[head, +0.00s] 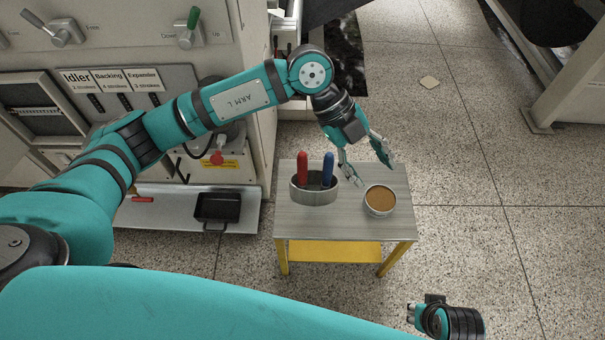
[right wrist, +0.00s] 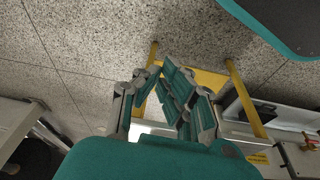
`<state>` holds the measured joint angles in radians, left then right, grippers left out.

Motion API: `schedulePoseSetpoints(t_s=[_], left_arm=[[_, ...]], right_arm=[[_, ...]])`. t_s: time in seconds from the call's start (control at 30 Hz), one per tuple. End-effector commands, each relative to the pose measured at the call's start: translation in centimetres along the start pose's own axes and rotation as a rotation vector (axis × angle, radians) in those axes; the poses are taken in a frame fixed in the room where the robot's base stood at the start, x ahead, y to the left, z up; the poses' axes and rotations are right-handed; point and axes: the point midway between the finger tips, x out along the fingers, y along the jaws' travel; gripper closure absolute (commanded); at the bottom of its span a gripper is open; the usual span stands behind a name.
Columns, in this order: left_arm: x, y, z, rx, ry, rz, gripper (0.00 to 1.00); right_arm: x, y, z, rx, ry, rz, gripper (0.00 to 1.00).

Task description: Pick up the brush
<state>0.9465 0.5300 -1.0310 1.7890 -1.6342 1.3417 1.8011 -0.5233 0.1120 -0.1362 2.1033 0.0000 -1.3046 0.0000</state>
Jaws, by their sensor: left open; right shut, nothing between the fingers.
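A metal holder (head: 314,196) on the small table (head: 340,227) holds two upright tools, one with a red handle (head: 302,168) and one with a blue handle (head: 327,168). Their lower ends are hidden in the holder, so I cannot tell which is the brush. My left gripper (head: 374,172) is open and empty, pointing down over the table's back right, to the right of the blue handle and apart from it. My right gripper (head: 411,313) is low at the front right, away from the table; in the right wrist view (right wrist: 172,85) its fingers are shut and empty.
A round can (head: 380,201) with brown contents stands on the table right of the holder, close below my left gripper. A machine with levers and a low shelf (head: 180,212) bearing a black tray (head: 218,207) stands left. Open floor (head: 480,230) lies right.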

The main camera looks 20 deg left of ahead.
Motion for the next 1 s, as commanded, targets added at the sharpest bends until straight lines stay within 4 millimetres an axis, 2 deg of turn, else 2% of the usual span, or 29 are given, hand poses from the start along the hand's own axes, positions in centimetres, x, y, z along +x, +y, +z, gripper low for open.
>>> schedulePoseSetpoints(t_s=[0.03, 0.13, 0.23, 0.33, 0.47, 0.8, 1.0], left_arm=[[-1.7, 0.9, 3.1, -0.05, -0.137, 0.08, 0.48], [-5.1, 2.9, 7.8, -0.167, -0.362, 0.201, 0.48], [-7.9, 4.2, 10.4, -0.253, -0.51, 0.263, 0.48], [-9.0, 4.9, 11.7, -0.299, -0.581, 0.291, 0.48], [-7.8, 5.9, 12.9, -0.312, -0.596, 0.301, 0.48], [-1.9, 8.4, 16.5, -0.307, -0.592, 0.299, 0.48], [-0.1, 9.2, 17.7, -0.307, -0.592, 0.297, 0.48]], right_arm=[[0.0, 0.0, 0.0, 0.0, 0.0, 0.0, 1.0], [0.0, 0.0, 0.0, 0.0, 0.0, 0.0, 1.0], [0.0, 0.0, 0.0, 0.0, 0.0, 0.0, 1.0], [-0.1, 0.0, -0.1, 0.0, 0.002, 0.0, 1.0], [-1.0, 0.1, -0.3, 0.001, 0.008, 0.001, 1.0], [-5.4, 0.2, -0.8, 0.004, 0.031, 0.005, 1.0], [-7.2, 0.3, -0.7, 0.005, 0.038, 0.006, 1.0]])
